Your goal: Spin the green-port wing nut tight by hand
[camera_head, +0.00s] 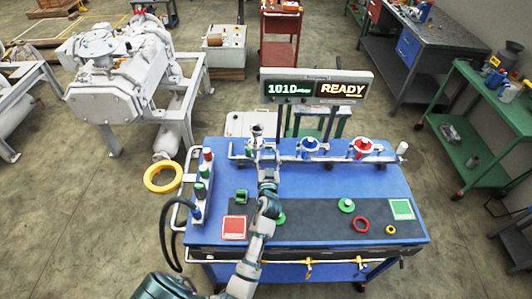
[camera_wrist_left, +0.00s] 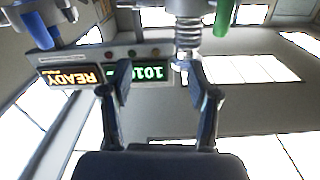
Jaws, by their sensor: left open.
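The left port fitting (camera_head: 257,136) stands at the back of the blue bench, a grey metal piece on the white pipe. My left gripper (camera_head: 266,172) is just in front of it and partly hides its lower part. In the left wrist view the two fingers (camera_wrist_left: 160,75) are apart with nothing between them. A ribbed metal bellows (camera_wrist_left: 187,42) lies beyond the tips, nearer the right-hand finger. A green part (camera_wrist_left: 225,14) shows beside the bellows; I cannot tell whether it is the wing nut. My right gripper is not in view.
A blue port (camera_head: 309,147) and a red port (camera_head: 361,148) stand to the right. The display (camera_head: 316,88) behind reads 1010 and READY.

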